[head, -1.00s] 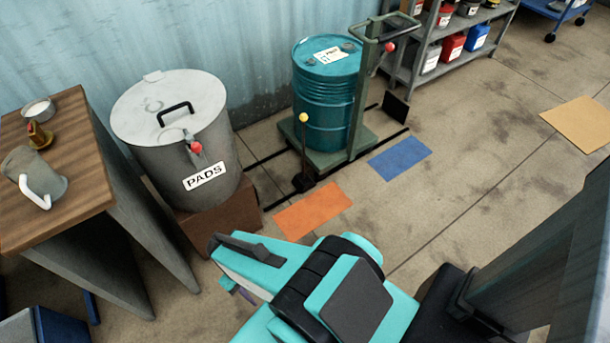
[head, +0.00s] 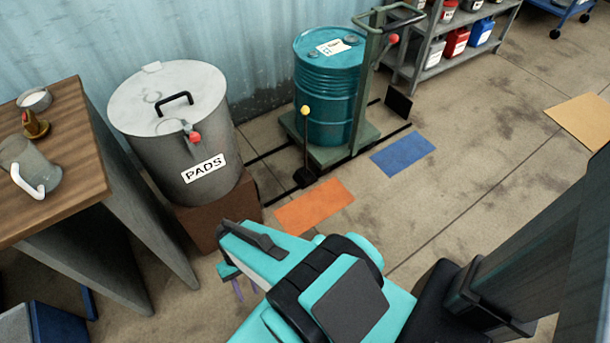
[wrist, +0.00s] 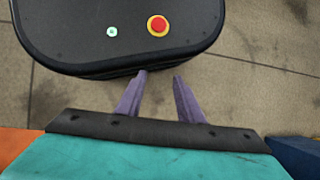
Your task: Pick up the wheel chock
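In the head view, a dark block (head: 305,178) with an upright rod and yellow knob stands on the floor at the front left of the drum trolley; it looks like the wheel chock. A black plate-like piece (head: 398,103) stands at the trolley's right side; I cannot tell whether it is a chock too. My gripper (wrist: 161,76) shows two purple fingers standing apart with nothing between them in the wrist view. In the head view the gripper (head: 238,289) points down, in front of the pad bin and well short of the dark block. The wrist view shows no chock.
A teal drum (head: 330,95) stands on a green trolley (head: 368,133). The PADS bin (head: 172,150) sits on a brown block, beside a wooden table (head: 65,160). Orange (head: 314,206) and blue (head: 402,154) floor patches lie flat. Shelves (head: 440,65) stand behind.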

